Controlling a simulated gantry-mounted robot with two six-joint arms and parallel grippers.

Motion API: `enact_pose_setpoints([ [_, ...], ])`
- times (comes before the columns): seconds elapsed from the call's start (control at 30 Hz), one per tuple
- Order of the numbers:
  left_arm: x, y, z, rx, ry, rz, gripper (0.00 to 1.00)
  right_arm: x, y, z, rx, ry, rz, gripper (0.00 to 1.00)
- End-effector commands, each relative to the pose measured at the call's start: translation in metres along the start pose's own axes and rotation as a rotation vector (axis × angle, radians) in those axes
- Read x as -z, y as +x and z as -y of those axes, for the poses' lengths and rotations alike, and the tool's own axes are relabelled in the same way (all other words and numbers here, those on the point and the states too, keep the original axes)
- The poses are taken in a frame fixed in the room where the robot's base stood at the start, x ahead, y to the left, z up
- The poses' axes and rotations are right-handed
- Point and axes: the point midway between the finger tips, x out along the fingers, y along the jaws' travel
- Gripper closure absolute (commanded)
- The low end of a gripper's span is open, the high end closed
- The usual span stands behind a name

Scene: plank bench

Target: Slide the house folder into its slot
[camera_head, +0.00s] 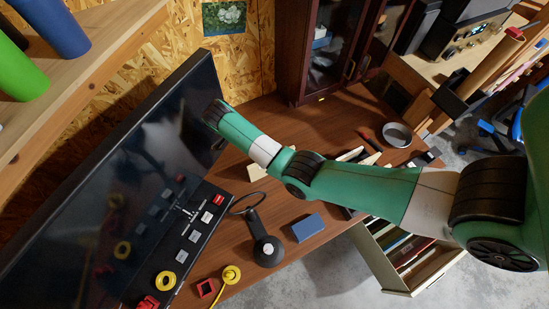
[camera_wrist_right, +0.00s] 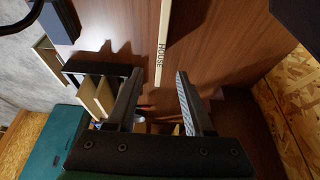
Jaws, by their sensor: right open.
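The house folder (camera_wrist_right: 163,45) shows in the right wrist view as a narrow cream edge marked HOUSE, on the brown desk. My right gripper (camera_wrist_right: 158,88) is open and empty. Its two dark fingers point toward the folder's near end, one to each side in the picture, and I see no contact. A black slotted rack (camera_wrist_right: 98,68) with cream folders (camera_wrist_right: 93,97) sits left of the folder. In the head view my green arm covers much of this area, and the right gripper's fingers are hidden. My left gripper is out of view.
A large monitor (camera_head: 110,200) stands left. An open drawer (camera_head: 400,287) holds files at the front. A round grey dish (camera_head: 397,135) sits at right.

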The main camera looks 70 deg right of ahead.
Motion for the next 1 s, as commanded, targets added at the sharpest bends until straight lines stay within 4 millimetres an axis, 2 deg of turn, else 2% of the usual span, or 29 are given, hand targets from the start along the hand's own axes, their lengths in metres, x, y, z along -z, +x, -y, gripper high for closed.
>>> enact_pose_setpoints([
  [0.13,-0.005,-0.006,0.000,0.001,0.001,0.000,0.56,-0.002,0.009,0.000,0.004,0.000,0.000,0.47],
  [0.23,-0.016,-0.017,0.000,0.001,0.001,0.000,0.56,-0.003,0.028,0.000,0.003,0.001,0.000,0.47],
  [0.4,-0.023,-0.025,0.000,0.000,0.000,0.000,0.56,-0.001,0.057,0.000,0.003,0.001,-0.001,0.47],
  [0.67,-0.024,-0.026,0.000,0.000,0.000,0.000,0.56,0.001,0.068,0.001,0.006,0.002,0.000,0.47],
  [0.9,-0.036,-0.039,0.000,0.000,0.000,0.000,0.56,0.006,0.108,0.001,0.004,0.002,0.000,0.47],
  [1.0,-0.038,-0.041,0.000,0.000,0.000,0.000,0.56,0.006,0.116,0.001,0.007,0.001,0.001,0.47],
])
